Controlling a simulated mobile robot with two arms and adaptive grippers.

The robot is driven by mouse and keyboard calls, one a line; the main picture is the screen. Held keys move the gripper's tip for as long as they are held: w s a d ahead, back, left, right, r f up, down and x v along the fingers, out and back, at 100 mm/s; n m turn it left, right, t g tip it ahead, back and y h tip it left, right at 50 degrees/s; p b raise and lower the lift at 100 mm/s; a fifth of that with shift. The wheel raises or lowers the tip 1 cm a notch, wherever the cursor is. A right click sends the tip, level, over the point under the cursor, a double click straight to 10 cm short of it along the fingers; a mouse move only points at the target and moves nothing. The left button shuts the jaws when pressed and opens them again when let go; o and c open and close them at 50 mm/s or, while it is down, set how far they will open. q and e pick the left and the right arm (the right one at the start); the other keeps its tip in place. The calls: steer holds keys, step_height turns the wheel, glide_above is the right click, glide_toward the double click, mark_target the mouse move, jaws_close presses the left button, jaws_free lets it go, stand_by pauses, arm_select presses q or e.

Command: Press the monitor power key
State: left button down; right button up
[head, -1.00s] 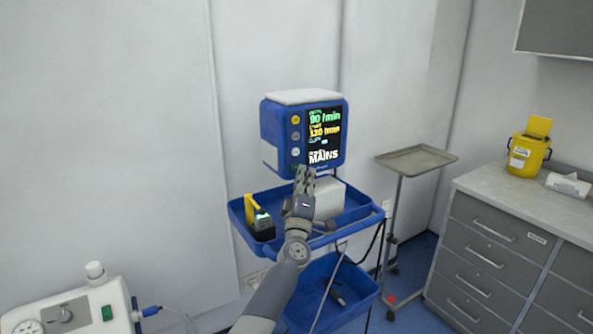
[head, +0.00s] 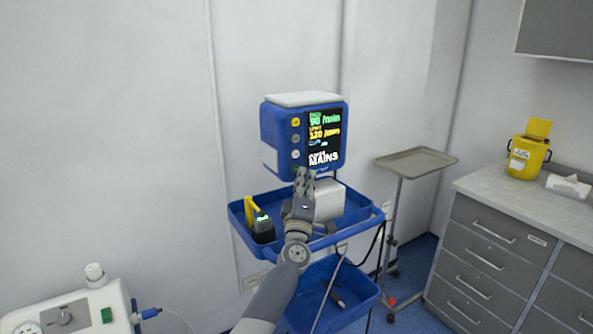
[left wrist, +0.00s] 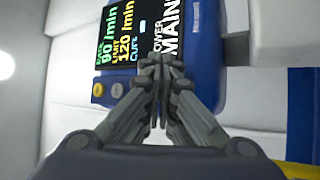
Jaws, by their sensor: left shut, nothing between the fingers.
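The blue monitor (head: 282,122) with a white top stands above a blue trolley. Its lit screen (head: 324,135) shows 90/min, 120/min and MAINS. A column of round keys (head: 295,138) runs down the left of the screen, yellow at the top; the lowest part is close to my fingertips. My left gripper (head: 304,173) is shut and empty, its tips at the monitor's lower front edge; I cannot tell whether they touch. In the left wrist view the gripper (left wrist: 159,62) covers part of the monitor front. My right gripper is out of view.
The trolley's upper tray (head: 238,212) holds a black and yellow device (head: 262,224) and a white box (head: 329,200). A metal stand (head: 416,161) is to the right, beside grey drawers (head: 490,245). A white machine (head: 70,312) is at the lower left.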

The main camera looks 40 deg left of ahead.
arm_select(q)
steer(key=shift+a, duration=0.15)
steer(key=shift+w+a, duration=0.2)
steer(key=shift+a, duration=0.1)
stand_by(0.7)
steer(key=shift+s+d, duration=0.2)
steer(key=shift+d, duration=0.25)
steer(key=s+d+p, duration=0.2)
steer(key=d+p, duration=0.1)
steer(key=d, duration=0.2)
steer(key=shift+s+d, duration=0.15)
steer(key=shift+d, duration=0.15)
stand_by(0.4)
